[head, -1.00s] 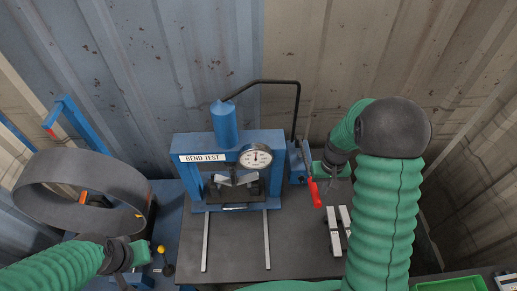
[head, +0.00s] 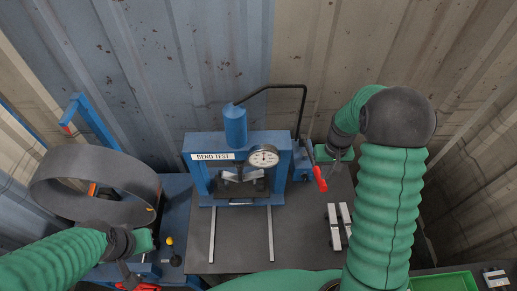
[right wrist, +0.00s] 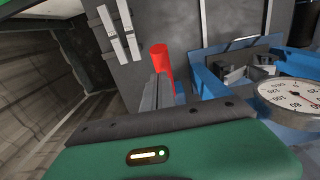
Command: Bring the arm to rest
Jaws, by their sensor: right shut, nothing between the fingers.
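My right arm, in green sleeving, reaches over the right side of the bench. Its gripper (head: 335,168) hangs beside the red lever handle (head: 320,179) of the blue bend-test press (head: 235,118). The right wrist view shows the narrow fingers (right wrist: 160,92) shut and empty, close to the red handle (right wrist: 159,56); contact cannot be told. My left gripper (head: 127,272) is at lower left, in front of the large grey ring (head: 95,165). Its fingers are small and partly hidden, so their opening cannot be told.
The press has a round gauge (head: 263,157) and two rails running forward. Two pale metal bars (head: 339,225) lie on the dark bench (head: 240,250). A yellow-knobbed lever (head: 170,241) stands near my left gripper. A green tray (head: 440,283) is at lower right. Corrugated walls close in behind.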

